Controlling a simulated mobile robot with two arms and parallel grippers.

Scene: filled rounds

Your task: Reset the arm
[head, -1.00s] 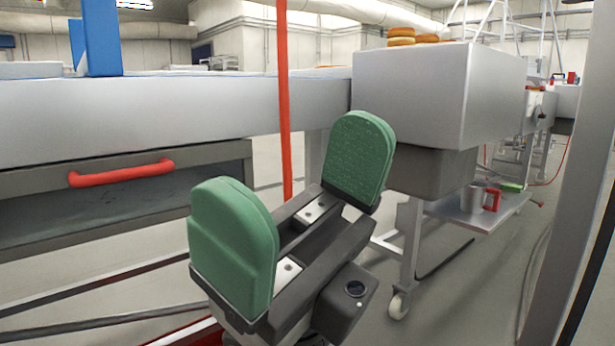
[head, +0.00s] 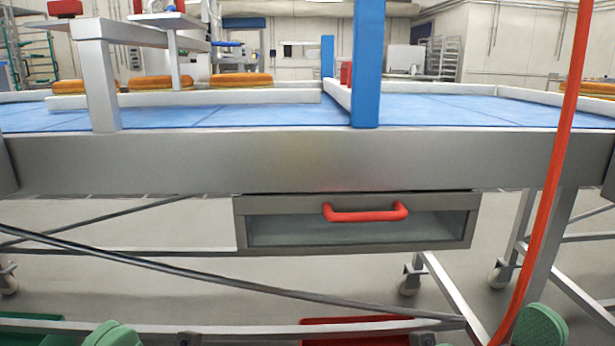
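Only the green-padded tip of my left gripper (head: 113,335) shows, at the bottom edge on the left of the head view. A green pad of my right gripper (head: 540,326) shows at the bottom right, beside a red upright tube. The rest of both grippers and the arms is cut off below the picture, so I cannot tell how far apart the fingers are. Nothing held is visible at either one. Both tips are low in the picture, below the conveyor table's metal front (head: 270,160).
A drawer (head: 290,232) with a red handle (head: 365,213) hangs under the table. The table carries a blue belt (head: 440,110), a blue post (head: 367,60) and orange-brown rounds (head: 241,80). The red tube (head: 560,150) crosses the right side. A red tray (head: 355,328) lies low down.

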